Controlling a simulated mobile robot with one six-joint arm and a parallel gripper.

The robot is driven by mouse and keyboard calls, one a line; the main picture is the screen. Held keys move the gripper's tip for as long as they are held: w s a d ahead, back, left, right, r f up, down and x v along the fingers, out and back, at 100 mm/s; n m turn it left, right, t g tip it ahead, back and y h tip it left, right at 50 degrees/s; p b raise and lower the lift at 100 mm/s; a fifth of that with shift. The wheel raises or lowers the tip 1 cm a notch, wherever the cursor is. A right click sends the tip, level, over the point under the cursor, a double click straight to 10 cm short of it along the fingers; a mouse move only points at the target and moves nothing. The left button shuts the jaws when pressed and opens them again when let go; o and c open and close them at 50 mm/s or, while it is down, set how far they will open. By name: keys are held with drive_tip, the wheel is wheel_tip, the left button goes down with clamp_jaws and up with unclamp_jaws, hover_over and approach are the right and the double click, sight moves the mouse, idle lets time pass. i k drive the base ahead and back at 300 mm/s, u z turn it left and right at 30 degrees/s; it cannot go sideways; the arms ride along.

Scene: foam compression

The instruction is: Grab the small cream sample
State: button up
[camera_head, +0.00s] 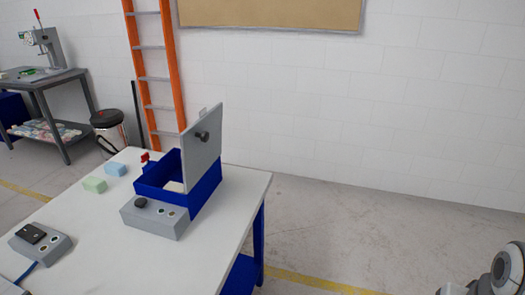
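A small cream piece (174,187) shows inside the open blue box (207,191), low against its inner floor. Its lower part is hidden by the box's front wall, so its full shape cannot be seen. The box's grey lid (202,145) stands upright on the right side. A light green block (94,185) and a light blue block (115,169) lie on the table to the left of the box. Part of my arm shows at the lower right, away from the table. My gripper is not in view.
The white table (95,245) carries a grey control unit (155,219) in front of the box and another control box (40,243) at the left. An orange ladder (155,77) and a bin (112,130) stand behind. The floor (350,220) to the right is clear.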

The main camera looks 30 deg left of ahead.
sight(178, 188)
drive_tip(key=z, duration=0.05)
drive_tip(key=i, duration=2.55)
drive_tip(key=u, duration=0.7)
drive_tip(key=k, duration=0.1)
drive_tip(key=u, duration=3.05)
drive_tip(key=i, duration=1)
drive_tip(key=u, duration=0.05)
